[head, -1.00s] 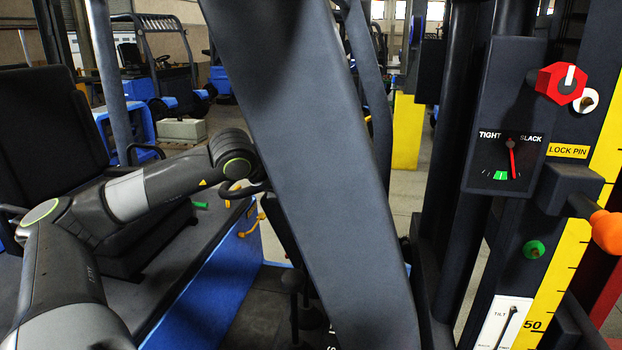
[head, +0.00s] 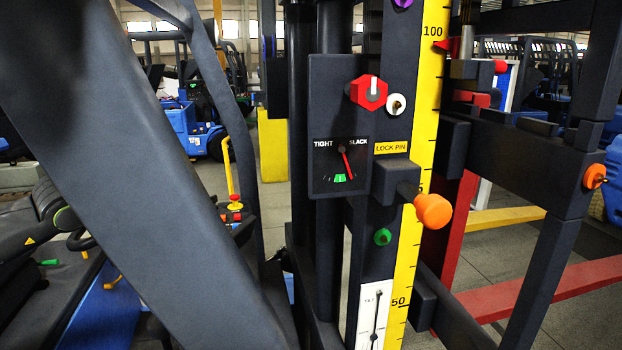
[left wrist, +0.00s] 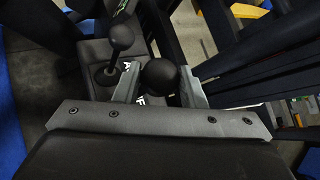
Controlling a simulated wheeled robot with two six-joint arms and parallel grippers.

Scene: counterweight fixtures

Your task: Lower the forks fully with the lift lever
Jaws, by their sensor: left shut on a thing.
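In the left wrist view my left gripper (left wrist: 159,88) is shut on a black ball knob (left wrist: 161,74), with one finger on each side. Lettering beside it is mostly covered, so I cannot read which lever this is. A second black ball-topped lever (left wrist: 120,38) stands free to the upper left. In the head view the dark slanted post hides the gripper and levers. The mast bears a yellow height scale (head: 408,270) marked 50 and 100. The TIGHT/SLACK gauge (head: 340,168) has its red needle just right of the green band. The forks cannot be clearly identified. My right gripper is out of view.
The thick slanted post (head: 150,170) crosses the left of the head view. An orange lock-pin knob (head: 433,210), a red hexagonal knob (head: 369,92) and a green knob (head: 382,237) stick out from the mast. A red beam (head: 550,288) lies low at right.

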